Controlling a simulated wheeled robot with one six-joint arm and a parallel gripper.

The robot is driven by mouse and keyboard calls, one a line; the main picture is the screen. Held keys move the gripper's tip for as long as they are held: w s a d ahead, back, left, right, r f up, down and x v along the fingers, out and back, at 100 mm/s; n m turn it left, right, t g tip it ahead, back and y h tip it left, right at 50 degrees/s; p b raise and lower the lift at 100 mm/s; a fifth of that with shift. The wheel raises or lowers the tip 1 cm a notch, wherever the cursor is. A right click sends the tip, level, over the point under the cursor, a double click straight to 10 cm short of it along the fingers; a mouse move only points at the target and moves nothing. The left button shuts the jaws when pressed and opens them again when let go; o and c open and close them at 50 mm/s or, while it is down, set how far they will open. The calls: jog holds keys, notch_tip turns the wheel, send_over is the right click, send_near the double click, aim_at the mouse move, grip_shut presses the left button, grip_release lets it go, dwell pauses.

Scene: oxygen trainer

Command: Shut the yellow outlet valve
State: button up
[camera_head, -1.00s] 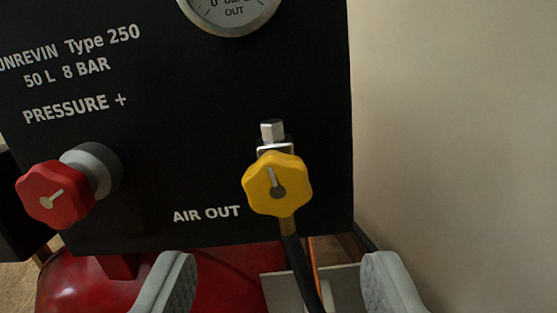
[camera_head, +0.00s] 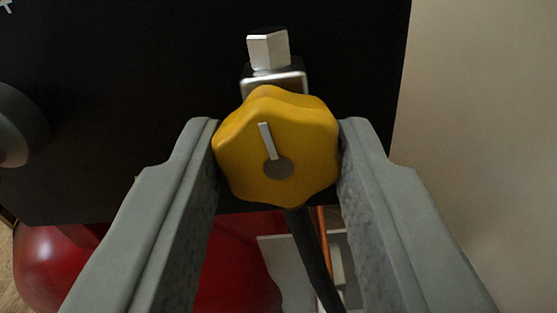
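The yellow outlet valve (camera_head: 305,130) is a lobed knob on the front of a black panel, in the middle of the view. A light pointer mark on its face points up and slightly left from a grey centre. My gripper (camera_head: 278,150) has one grey finger on each side of the knob. Both fingertips lie right at the knob's left and right edges and seem to touch it. A metal fitting (camera_head: 270,55) sits above the knob, and a dark hose (camera_head: 312,250) runs down from below it.
The black panel (camera_head: 130,80) fills the back. A grey knob base (camera_head: 18,125) is at the left edge. A red tank (camera_head: 60,265) lies below the panel. A bare pale wall (camera_head: 480,120) is on the right.

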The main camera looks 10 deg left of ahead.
jog(key=c, duration=0.3)
jog(key=shift+m, duration=0.8)
jog(key=o, duration=1)
jog(key=s, duration=1.7)
jog(key=shift+s+d, duration=0.25)
jog(key=shift+d, duration=0.05)
